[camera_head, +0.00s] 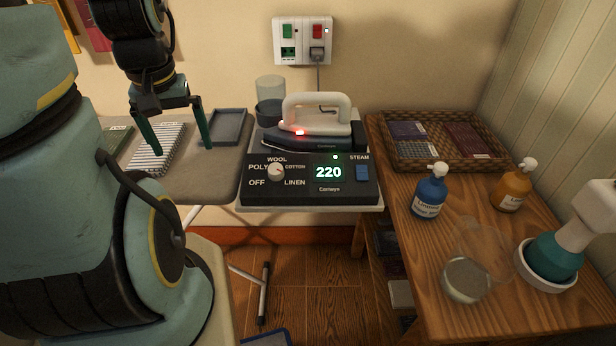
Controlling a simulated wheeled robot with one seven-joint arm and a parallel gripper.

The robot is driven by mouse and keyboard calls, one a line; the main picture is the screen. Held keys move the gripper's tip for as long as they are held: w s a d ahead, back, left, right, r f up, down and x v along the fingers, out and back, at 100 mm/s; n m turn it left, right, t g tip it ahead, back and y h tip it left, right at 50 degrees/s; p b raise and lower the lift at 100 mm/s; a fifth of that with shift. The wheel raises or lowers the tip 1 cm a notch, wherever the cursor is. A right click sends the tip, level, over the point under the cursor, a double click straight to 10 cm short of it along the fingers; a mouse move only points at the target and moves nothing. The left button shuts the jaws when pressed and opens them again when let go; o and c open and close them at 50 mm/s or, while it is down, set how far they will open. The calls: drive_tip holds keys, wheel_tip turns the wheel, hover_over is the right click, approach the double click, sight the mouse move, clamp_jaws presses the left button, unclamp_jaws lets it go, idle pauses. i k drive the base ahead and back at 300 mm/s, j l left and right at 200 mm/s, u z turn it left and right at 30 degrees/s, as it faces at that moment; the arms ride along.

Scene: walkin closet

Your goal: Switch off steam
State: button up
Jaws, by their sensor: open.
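The steam switch (362,172) is a blue rocker at the right of a black iron station (310,197), under the label STEAM. A green light (335,157) glows beside that label, and the display (328,172) reads 220. A white dial (276,171) sits at the left of the panel. The iron (312,142) rests on the station with a red light lit. My gripper (176,150) is open and empty, pointing down above the ironing board to the left of the station, apart from the switch.
A wall socket plate (302,42) with green and red switches is above the iron; a cord is plugged in. The wooden table (400,245) at right holds a basket (372,125), bottles and a glass jar.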

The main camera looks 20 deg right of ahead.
sight(361, 171)
drive_tip(key=j+z, duration=0.15)
drive_tip(key=z, duration=0.25)
drive_tip(key=k+j+z, duration=0.1)
drive_tip(key=z, duration=0.35)
